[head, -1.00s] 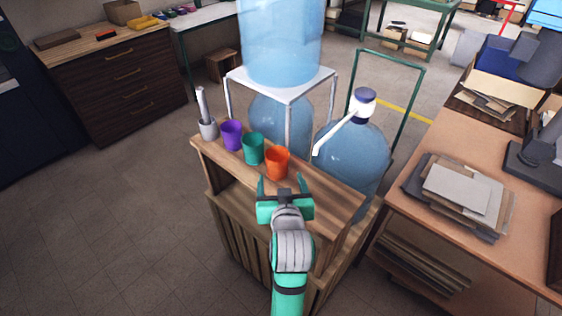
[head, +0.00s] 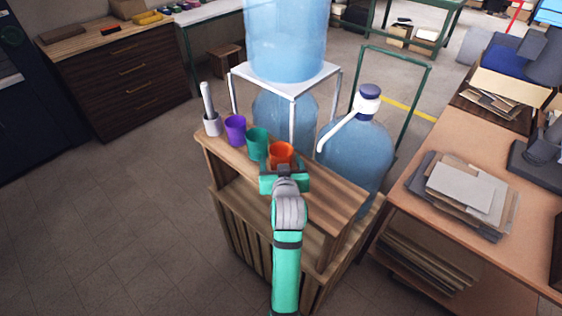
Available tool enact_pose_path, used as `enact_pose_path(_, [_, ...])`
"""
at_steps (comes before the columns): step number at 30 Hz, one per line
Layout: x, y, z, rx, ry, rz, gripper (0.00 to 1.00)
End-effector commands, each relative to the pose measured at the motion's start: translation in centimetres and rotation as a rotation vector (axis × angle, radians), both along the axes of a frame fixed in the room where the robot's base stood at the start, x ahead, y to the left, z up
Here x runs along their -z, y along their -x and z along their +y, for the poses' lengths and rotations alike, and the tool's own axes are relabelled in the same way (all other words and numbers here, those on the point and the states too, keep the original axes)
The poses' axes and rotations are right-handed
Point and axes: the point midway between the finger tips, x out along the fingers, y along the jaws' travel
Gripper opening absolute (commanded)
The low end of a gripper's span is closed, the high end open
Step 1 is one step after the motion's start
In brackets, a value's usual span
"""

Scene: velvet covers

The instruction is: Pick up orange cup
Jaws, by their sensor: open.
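The orange cup (head: 281,152) stands upright on the top of a small wooden stand (head: 325,190), at the right end of a row of cups. My gripper (head: 282,168) is right in front of it, with its teal body covering the cup's lower part. The jaws are open. The fingers are mostly hidden, so I cannot tell whether they are around the cup or touching it.
A green cup (head: 257,143) stands close to the left of the orange one, then a purple cup (head: 235,130) and a grey holder (head: 212,124). A large water bottle (head: 355,150) and a white rack (head: 297,88) with a bottle stand behind. The stand's right part is clear.

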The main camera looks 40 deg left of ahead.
Motion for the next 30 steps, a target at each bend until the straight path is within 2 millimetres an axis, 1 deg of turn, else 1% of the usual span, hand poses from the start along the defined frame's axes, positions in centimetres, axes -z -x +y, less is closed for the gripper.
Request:
enact_pose_path(4, [0.0, 0.0, 0.0, 0.0, 0.0, 0.0, 0.73])
enact_pose_path(5, [0.0, 0.0, 0.0, 0.0, 0.0, 0.0, 0.66])
enact_pose_path(6, [0.0, 0.0, 0.0, 0.0, 0.0, 0.0, 0.57])
enact_pose_path(8, [0.0, 0.0, 0.0, 0.0, 0.0, 0.0, 0.42])
enact_pose_path(9, [0.0, 0.0, 0.0, 0.0, 0.0, 0.0, 0.33])
enact_pose_path(10, [0.0, 0.0, -0.1, 0.001, 0.0, 0.0, 0.3])
enact_pose_path(20, [-0.3, 0.0, 0.0, 0.001, 0.0, -0.001, 0.3])
enact_pose_path(23, [-1.0, 0.0, -0.1, 0.001, 0.0, -0.002, 0.3])
enact_pose_path(28, [-3.1, 0.0, 0.0, 0.0, -0.001, -0.004, 0.3])
enact_pose_path(29, [-3.5, 0.0, 0.0, 0.0, 0.0, -0.005, 0.3])
enact_pose_path(30, [-4.0, 0.6, 0.1, -0.002, -0.001, -0.005, 0.3])
